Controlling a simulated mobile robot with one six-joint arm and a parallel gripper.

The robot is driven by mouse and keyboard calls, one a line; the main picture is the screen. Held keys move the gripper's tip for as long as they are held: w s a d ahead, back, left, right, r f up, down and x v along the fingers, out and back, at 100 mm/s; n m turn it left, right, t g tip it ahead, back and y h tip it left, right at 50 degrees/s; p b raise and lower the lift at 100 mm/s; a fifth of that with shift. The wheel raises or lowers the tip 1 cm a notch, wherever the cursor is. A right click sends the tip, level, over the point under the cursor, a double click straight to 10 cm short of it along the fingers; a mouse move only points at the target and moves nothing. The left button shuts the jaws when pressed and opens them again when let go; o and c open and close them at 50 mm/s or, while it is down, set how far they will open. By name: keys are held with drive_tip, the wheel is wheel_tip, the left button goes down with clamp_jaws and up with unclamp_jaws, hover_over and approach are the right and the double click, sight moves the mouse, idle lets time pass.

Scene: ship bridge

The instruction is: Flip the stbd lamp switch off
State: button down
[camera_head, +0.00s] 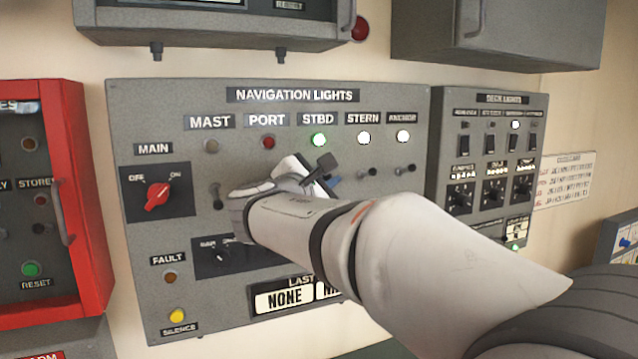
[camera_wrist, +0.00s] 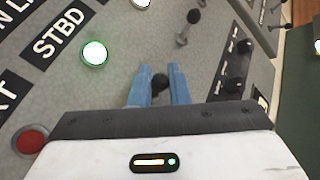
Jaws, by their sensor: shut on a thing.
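The navigation lights panel (camera_head: 130,110) faces me with a row of labelled lamps. The stbd lamp (camera_head: 319,140) glows green; it also shows in the wrist view (camera_wrist: 94,53). My gripper (camera_head: 334,182) is at the panel below that lamp. In the wrist view its two blue fingers stand on either side of the dark round knob of the stbd switch (camera_wrist: 159,83), and the gripper is shut on it. In the head view my gripper and arm hide this switch.
The stern switch (camera_head: 369,174) and anchor switch (camera_head: 405,170) are close to the right of my gripper. The red main knob (camera_head: 157,197) is at the left. A deck lights panel (camera_head: 438,110) adjoins on the right. Grey boxes overhang above.

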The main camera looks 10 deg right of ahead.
drive_tip(key=shift+f+m+t+h+b, duration=0.35)
drive_tip(key=shift+f+m+b, duration=0.45)
drive_tip(key=shift+b, duration=2.15)
drive_tip(key=m+h+b, duration=0.1)
drive_tip(key=b, duration=0.4)
drive_tip(key=f+m+h+b, duration=0.1)
drive_tip(key=m+b, duration=0.1)
drive_tip(key=b, duration=0.3)
drive_tip(key=m+t+h+b, duration=0.1)
drive_tip(key=m+b, duration=0.1)
drive_tip(key=b, duration=0.3)
drive_tip(key=shift+f+h, duration=0.35)
drive_tip(key=shift+f, duration=0.05)
drive_tip(key=shift+w+r+m+b, duration=0.1)
drive_tip(key=shift+m+b, duration=0.5)
drive_tip(key=shift+b, duration=0.1)
drive_tip(key=c, duration=1.7)
unclamp_jaws()
